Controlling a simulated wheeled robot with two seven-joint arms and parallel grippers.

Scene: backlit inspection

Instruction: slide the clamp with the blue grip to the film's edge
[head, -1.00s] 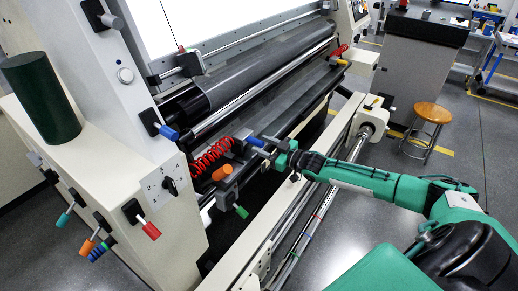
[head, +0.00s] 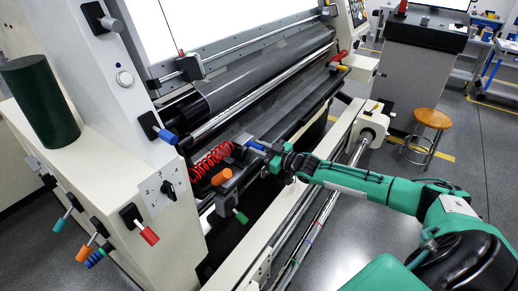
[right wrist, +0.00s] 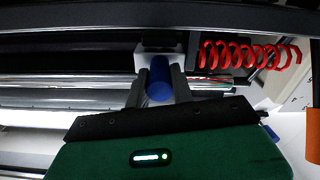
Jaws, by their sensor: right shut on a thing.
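The clamp with the blue grip (head: 255,146) sits on the front rail of the machine, at its near end beside a red coiled cable (head: 212,160). My right gripper (head: 269,151) reaches it from the right and is shut on the blue grip. In the right wrist view the round blue grip (right wrist: 160,80) shows between the two fingers (right wrist: 160,92), with a pale block behind it. The dark grey film (head: 262,75) runs over the rollers behind the rail. My left gripper is not in view.
An orange knob (head: 221,177) and a green-handled lever (head: 240,215) are close to the clamp's near side. Another blue knob (head: 166,134) is on the side frame. A red handle (head: 341,57) and yellow knob stand at the rail's far end. The rail between looks clear.

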